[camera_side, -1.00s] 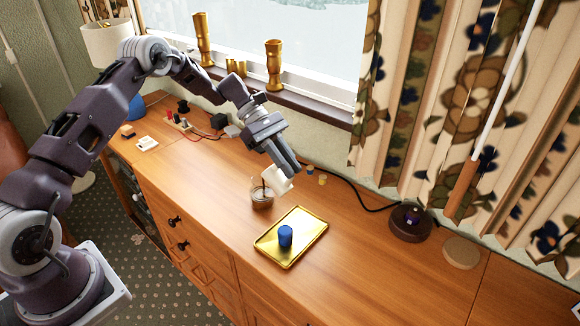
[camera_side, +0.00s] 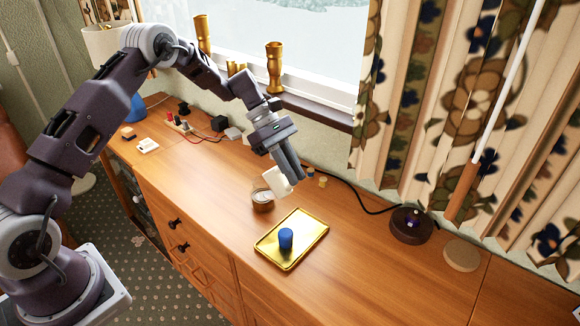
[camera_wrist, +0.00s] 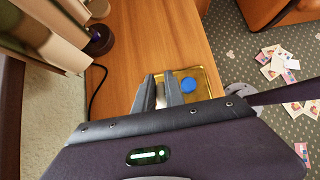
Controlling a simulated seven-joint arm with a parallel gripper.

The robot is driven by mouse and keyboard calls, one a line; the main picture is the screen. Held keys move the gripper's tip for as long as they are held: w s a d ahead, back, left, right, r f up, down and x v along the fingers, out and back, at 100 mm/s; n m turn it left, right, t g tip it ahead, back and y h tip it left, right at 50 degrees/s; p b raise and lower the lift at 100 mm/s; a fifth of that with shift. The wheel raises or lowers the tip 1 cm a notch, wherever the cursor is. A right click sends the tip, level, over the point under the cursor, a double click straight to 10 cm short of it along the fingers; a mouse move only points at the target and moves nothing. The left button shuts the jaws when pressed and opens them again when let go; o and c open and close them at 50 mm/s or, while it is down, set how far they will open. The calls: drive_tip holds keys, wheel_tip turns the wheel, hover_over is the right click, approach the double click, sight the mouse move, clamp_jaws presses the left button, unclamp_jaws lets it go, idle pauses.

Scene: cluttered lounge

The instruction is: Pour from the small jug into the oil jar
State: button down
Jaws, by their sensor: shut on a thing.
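My gripper (camera_side: 291,172) is shut on the small white jug (camera_side: 277,182) and holds it tilted above the wooden top. In the wrist view, a pale bit of the jug (camera_wrist: 160,97) shows between my gripper's fingers (camera_wrist: 159,84). The oil jar (camera_side: 262,203) is a small round glass jar with brown in its lower part. It stands upright just below and left of the jug, whose lower left side overlaps its rim in the side view. No stream shows between them now. I cannot tell how much is inside either one.
A gold tray (camera_side: 310,226) with a blue cylinder (camera_side: 285,239) on it lies in front of the jar. Small yellow and blue pieces (camera_side: 322,182) stand behind, near a black cable. A dark round device (camera_side: 410,224) and a tan disc (camera_side: 461,254) are at right.

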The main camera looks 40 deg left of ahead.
drive_tip(key=f+y, duration=0.1)
drive_tip(key=d+y, duration=0.1)
drive_tip(key=y, duration=0.1)
drive_tip(key=shift+d+f, duration=0.25)
drive_tip(key=shift+f, duration=0.15)
drive_tip(key=shift+a+f+y, duration=0.1)
drive_tip(key=shift+f+y, duration=0.05)
drive_tip(key=shift+y, duration=0.15)
drive_tip(key=shift+d+y, duration=0.25)
drive_tip(key=shift+y, duration=0.15)
drive_tip(key=y, duration=0.2)
drive_tip(key=shift+f+y, duration=0.15)
drive_tip(key=shift+y, duration=0.15)
